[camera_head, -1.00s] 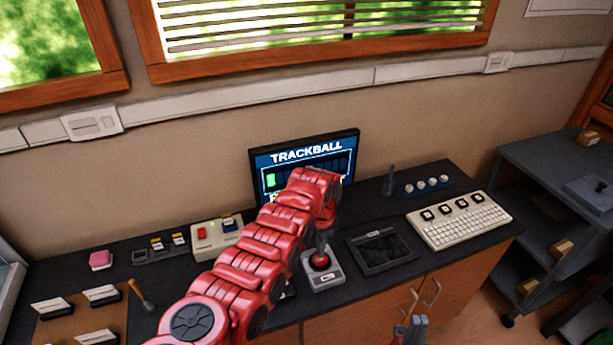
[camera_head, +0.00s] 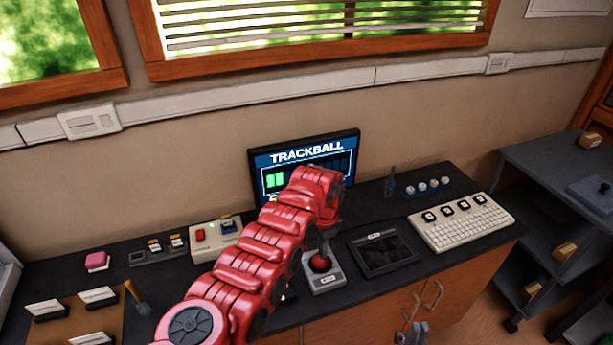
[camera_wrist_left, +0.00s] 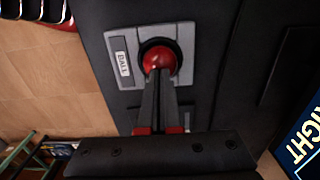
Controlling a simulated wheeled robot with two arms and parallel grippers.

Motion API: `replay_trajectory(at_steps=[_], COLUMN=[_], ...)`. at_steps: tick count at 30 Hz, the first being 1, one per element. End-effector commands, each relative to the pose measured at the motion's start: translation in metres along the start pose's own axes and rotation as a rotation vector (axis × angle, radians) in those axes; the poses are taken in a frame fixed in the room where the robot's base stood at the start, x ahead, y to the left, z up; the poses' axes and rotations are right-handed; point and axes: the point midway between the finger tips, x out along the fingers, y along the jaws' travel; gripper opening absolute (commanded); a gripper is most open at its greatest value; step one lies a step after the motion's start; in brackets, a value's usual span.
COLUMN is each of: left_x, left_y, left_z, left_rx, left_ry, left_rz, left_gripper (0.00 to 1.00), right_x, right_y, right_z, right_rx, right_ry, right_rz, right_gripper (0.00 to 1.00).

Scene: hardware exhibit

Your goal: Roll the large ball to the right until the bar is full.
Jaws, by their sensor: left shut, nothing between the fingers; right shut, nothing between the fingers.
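The large red ball (camera_head: 321,264) sits in a light grey base (camera_head: 323,282) on the dark counter; it also shows in the left wrist view (camera_wrist_left: 158,55), beside a "BALL" label. My left gripper (camera_head: 323,250) points down at the ball, shut and empty. In the left wrist view its closed fingertips (camera_wrist_left: 160,74) overlap the ball's edge and appear to touch it. The screen (camera_head: 306,153) reads "TRACKBALL" and shows a bar (camera_head: 275,180) with two green blocks at its left end. My arm hides the screen's lower part. My right gripper (camera_head: 413,335) is shut at the bottom edge.
A dark tablet-like panel (camera_head: 381,254) lies right of the ball base. A white keyboard (camera_head: 462,224) and a blue strip with white knobs (camera_head: 425,187) are further right.

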Motion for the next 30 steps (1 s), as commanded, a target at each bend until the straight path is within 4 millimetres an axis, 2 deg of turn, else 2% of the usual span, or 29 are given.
replay_trajectory(at_steps=[17,30], left_x=[0.001,-0.003], left_y=[0.001,0.0], left_z=[-0.005,-0.005], left_rx=[0.0,0.0], left_ry=[0.0,0.0], left_rz=[0.001,0.001], left_gripper=[0.0,0.0], right_x=[-0.019,-0.017], right_y=[-0.001,-0.001], right_z=[0.003,0.003], right_rx=[0.0,0.0], right_ry=[0.0,0.0], right_rz=[0.0,0.0], right_gripper=[0.0,0.0])
